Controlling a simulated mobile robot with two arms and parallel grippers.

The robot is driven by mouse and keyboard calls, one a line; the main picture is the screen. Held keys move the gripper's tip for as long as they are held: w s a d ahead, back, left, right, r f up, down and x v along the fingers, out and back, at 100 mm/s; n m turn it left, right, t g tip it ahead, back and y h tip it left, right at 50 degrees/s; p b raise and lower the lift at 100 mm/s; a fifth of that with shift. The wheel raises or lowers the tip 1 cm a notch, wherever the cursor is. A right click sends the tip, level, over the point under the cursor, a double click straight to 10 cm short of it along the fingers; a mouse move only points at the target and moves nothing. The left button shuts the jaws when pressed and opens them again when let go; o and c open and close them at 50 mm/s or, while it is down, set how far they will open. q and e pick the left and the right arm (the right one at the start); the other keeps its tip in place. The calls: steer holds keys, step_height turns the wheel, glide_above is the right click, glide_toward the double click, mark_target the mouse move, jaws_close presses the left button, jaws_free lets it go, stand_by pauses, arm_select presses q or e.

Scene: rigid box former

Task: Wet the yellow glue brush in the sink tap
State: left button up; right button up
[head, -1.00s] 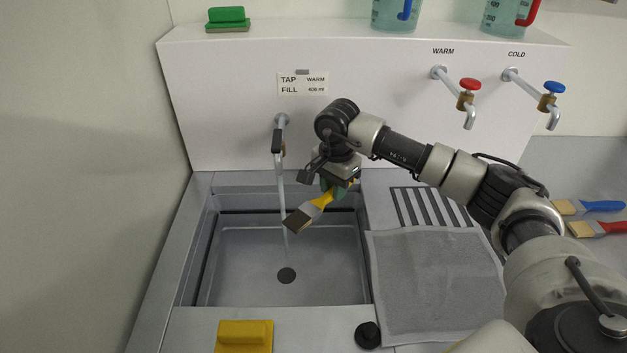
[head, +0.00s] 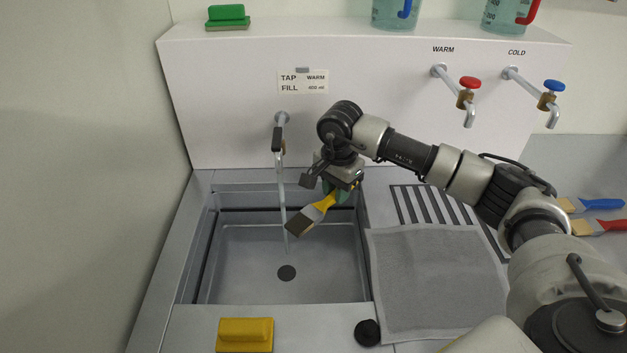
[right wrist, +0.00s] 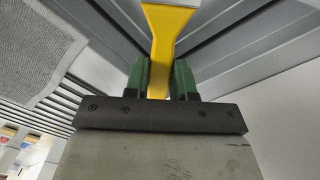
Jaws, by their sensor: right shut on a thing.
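The yellow glue brush (head: 320,208) is held over the sink (head: 240,262), tilted, with its dark bristles pointing down and left. My right gripper (head: 338,190) is shut on its yellow handle. The right wrist view shows the handle (right wrist: 168,50) between two green fingers (right wrist: 160,82). The sink tap (head: 280,140) is on the white back panel, and a thin stream of water (head: 283,205) falls from it into the basin. The bristle end is just right of the stream; I cannot tell whether they touch. My left gripper is not in view.
A grey cloth (head: 435,275) lies right of the sink, in front of a slotted drain (head: 430,205). A yellow block (head: 244,335) and a black stopper (head: 367,332) are on the front edge. Blue (head: 600,204) and red (head: 600,226) brushes lie far right. Warm (head: 468,95) and cold (head: 550,98) taps stick out above.

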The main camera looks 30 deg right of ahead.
stand_by(0.5)
steer(key=shift+s+r+p, duration=0.35)
steer(key=shift+r+p, duration=0.05)
steer(key=shift+r, duration=0.05)
steer(key=shift+s+a+r+p, duration=0.25)
steer(key=shift+s+r+p, duration=0.3)
steer(key=shift+s+r, duration=0.4)
steer(key=shift+s+a+r+p, duration=0.25)
steer(key=shift+s+r+p, duration=0.3)
steer(key=shift+s, duration=0.6)
